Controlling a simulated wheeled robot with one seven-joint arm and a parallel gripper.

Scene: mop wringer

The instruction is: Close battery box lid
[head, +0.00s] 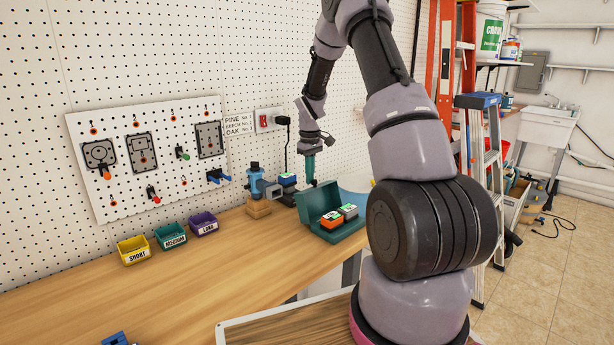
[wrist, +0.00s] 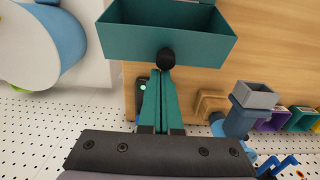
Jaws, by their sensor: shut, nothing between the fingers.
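The teal battery box (head: 347,228) stands on the bench at the back right in the head view, with orange and grey batteries (head: 332,219) inside. Its teal lid (head: 315,200) stands open, raised at the box's back left side. In the wrist view a hollow teal part of the box (wrist: 165,45) fills the top. A black knob (wrist: 166,58) shows in front of its near wall. My gripper (head: 312,181) is shut and empty, pointing down at the lid's upper edge. In the wrist view its teal fingers (wrist: 164,75) end at the knob; I cannot tell whether they touch.
A charger with a green-topped battery (head: 288,180) and a blue device on a wooden block (head: 257,205) stand left of the lid. Yellow, teal and purple bins (head: 170,237) line the wall. A pegboard wall (head: 60,60) is behind. The bench front is mostly clear.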

